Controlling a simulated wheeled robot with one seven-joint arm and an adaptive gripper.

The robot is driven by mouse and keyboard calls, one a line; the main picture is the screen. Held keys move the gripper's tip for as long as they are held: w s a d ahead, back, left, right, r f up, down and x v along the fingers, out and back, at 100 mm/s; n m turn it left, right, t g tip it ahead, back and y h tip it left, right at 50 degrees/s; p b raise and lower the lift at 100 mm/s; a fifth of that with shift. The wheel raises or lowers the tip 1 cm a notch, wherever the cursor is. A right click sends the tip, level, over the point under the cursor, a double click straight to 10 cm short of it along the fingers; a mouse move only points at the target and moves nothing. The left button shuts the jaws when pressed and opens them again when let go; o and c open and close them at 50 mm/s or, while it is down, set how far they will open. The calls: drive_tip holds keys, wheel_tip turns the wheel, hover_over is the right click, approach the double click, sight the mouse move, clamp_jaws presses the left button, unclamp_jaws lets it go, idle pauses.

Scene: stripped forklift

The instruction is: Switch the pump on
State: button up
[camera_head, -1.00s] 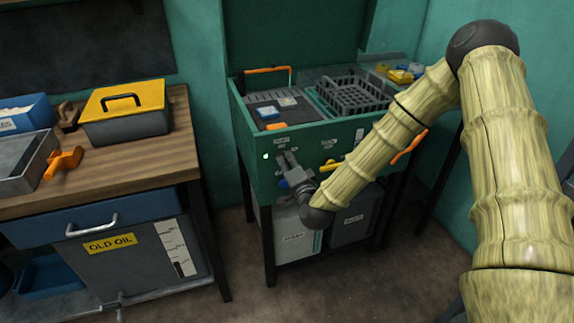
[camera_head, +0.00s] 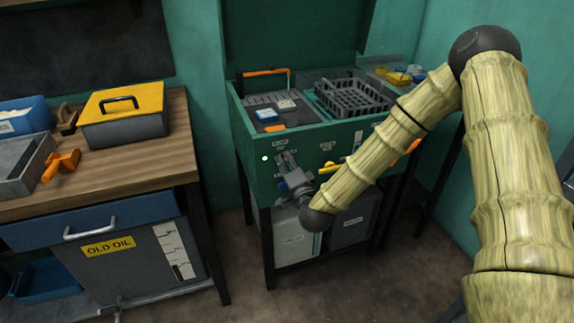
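The green parts washer (camera_head: 258,180) stands in the middle with its lid up. Its front panel carries small labels, a small bright green lamp (camera_head: 265,158) at the left, a yellow lever (camera_head: 328,168) and a blue knob (camera_head: 282,186) partly behind my gripper. My gripper (camera_head: 286,158) is at the panel, its fingertips just below the left label, right of the lamp. The fingers look close together, but their gap is too small to judge. Any pump switch at the fingertips is hidden, and contact cannot be told.
A black basket (camera_head: 352,97) sits in the washer's top. Two containers (camera_head: 296,240) stand beneath it. To the left is a wooden bench (camera_head: 120,160) with a yellow-lidded box (camera_head: 124,112) and an orange-handled tool (camera_head: 62,163). Floor in front is clear.

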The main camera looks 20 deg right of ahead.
drive_tip(key=s, duration=1.2)
drive_tip(key=shift+d, duration=0.25)
